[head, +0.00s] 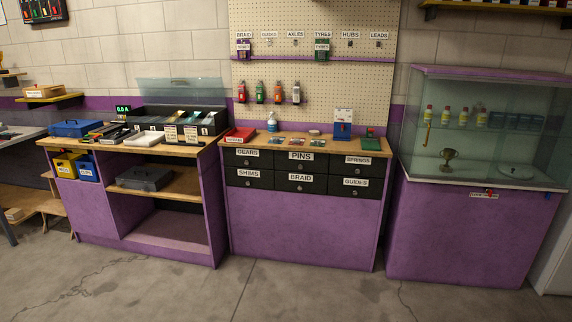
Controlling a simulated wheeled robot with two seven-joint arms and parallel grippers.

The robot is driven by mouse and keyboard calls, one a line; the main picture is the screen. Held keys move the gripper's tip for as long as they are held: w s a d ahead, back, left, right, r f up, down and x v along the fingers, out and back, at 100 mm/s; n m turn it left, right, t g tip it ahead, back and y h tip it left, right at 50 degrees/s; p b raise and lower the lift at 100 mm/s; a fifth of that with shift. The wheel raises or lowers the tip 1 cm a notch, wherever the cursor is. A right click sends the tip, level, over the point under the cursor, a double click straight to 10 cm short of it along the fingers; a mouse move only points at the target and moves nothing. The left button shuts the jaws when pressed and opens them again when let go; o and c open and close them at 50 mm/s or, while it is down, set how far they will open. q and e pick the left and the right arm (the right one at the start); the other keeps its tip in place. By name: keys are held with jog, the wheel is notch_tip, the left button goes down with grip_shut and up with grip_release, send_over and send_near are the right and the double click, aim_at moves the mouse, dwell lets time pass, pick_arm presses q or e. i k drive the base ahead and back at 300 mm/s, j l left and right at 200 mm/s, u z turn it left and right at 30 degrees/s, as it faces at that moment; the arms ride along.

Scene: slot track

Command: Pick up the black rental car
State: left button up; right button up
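I cannot make out a black rental car for certain in the head view. Several small dark items (112,133) lie on the wooden top of the left purple counter (62,212), too small to identify. Behind them, a long black rack (150,112) holds a row of tilted items with small labels in front. Neither of my grippers is in view.
A blue case (75,129) stands at the counter's left end; a dark case (145,178) lies on its shelf. A drawer cabinet (302,225) stands in the middle, a glass showcase (481,125) at right. The concrete floor (300,295) in front is clear.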

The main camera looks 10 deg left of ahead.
aim_at(123, 132)
jog(key=i+j+u, duration=0.15)
jog(key=i+u, duration=0.3)
jog(key=i, duration=0.15)
jog(key=i+l+u, duration=0.1)
jog(key=i+u, duration=0.4)
jog(key=i+l+u, duration=0.45)
jog(key=i, duration=0.25)
jog(key=j, duration=0.1)
